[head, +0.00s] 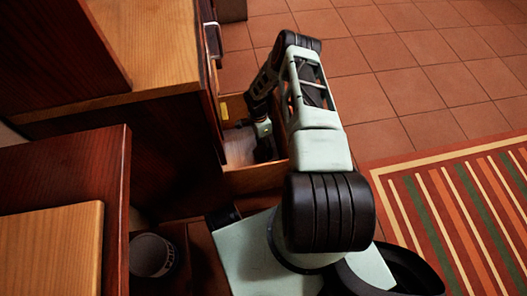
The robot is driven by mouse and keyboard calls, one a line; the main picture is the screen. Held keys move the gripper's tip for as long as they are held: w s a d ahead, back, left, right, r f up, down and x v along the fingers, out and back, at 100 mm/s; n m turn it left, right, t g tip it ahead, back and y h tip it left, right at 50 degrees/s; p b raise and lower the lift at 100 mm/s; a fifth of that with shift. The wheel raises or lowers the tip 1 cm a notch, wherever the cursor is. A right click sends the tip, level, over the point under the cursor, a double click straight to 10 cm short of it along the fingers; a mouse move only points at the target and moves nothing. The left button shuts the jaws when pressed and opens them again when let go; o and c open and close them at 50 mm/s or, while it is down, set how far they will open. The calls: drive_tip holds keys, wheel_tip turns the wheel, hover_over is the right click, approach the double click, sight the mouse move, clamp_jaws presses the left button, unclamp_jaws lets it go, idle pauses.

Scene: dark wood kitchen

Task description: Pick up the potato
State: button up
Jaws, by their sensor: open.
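I cannot make out a potato in the head view. My arm reaches away from my base and bends down, with my gripper (266,152) low inside an open wooden drawer (262,178). The gripper is small and dark here, but it is open. I see nothing held in it. The gripper and wrist hide part of the drawer's inside. A pale patch (238,147) shows in the drawer to the left of the gripper; I cannot tell what it is.
Dark wood cabinets with a light wood counter (150,40) stand on the left. A dark round container (152,255) is low at the bottom left. Tiled floor (400,60) and a striped rug (460,210) lie open on the right.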

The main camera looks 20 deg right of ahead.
drive_tip(key=c, duration=1.4)
